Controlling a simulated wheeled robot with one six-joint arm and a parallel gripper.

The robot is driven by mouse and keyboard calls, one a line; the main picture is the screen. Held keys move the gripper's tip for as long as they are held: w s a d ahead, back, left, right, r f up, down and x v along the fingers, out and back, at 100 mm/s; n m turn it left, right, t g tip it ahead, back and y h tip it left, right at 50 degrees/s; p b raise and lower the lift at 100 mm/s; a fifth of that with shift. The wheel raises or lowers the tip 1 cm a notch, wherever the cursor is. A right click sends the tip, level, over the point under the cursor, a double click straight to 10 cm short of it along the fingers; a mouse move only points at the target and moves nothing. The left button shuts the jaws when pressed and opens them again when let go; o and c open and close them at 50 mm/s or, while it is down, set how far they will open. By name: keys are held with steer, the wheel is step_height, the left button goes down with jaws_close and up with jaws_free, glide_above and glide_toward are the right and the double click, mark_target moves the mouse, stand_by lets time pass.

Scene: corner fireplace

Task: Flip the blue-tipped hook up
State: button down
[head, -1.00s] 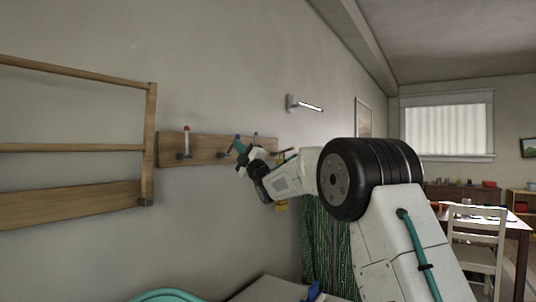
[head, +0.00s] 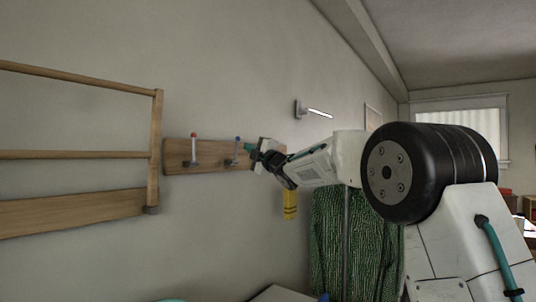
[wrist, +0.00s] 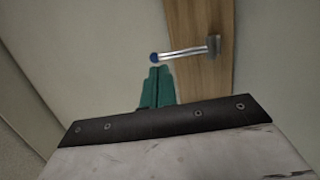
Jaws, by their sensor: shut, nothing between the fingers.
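The blue-tipped hook (head: 237,151) is on the wooden wall board (head: 210,153). Its metal rod points up from its dark mount, with the blue tip at the top, above the board's upper edge. In the wrist view the same hook (wrist: 185,52) lies sideways across the picture, blue tip to the left. My gripper (head: 251,148) is just right of the hook in the head view. Its green fingers (wrist: 157,72) are shut and empty, close to the blue tip with a small gap visible in the wrist view.
A red-tipped hook (head: 193,151) also points up, to the left on the board. A wooden rack (head: 80,155) is on the wall further left. A wall lamp (head: 313,110) sits above my arm. A yellow item (head: 290,203) and green patterned cloth (head: 340,240) hang below it.

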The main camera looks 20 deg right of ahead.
steer(key=r+v, duration=0.1)
steer(key=v, duration=0.9)
steer(key=shift+s+d+r, duration=0.15)
steer(key=shift+s+d, duration=0.05)
steer(key=shift+s, duration=0.15)
steer(key=s+d+f+m+g+h, duration=0.1)
steer(key=d+f+m+g+h, duration=0.1)
steer(key=d+f+m+h, duration=0.35)
steer(key=s+d+f+m+g+h, duration=0.1)
steer(key=d+f+m+g+h, duration=0.2)
steer(key=f+m, duration=0.45)
steer(key=s+d+f+m+g+h, duration=0.1)
steer(key=s+f+m+g+h, duration=0.25)
steer(key=s+f, duration=0.6)
steer(key=s+a+f+m+g, duration=0.2)
steer(key=s+f+g, duration=0.1)
steer(key=s, duration=1)
steer(key=s+a+f+m+g+y, duration=0.1)
steer(key=s+a+f+m+g, duration=0.1)
steer(key=s, duration=1.2)
steer(key=s+a+f+m+g+y, duration=0.1)
steer(key=s+f+g, duration=0.4)
steer(key=s, duration=0.8)
steer(key=shift+s+a+m, duration=0.3)
steer(key=shift+a+m, duration=0.15)
steer(key=shift+a, duration=0.5)
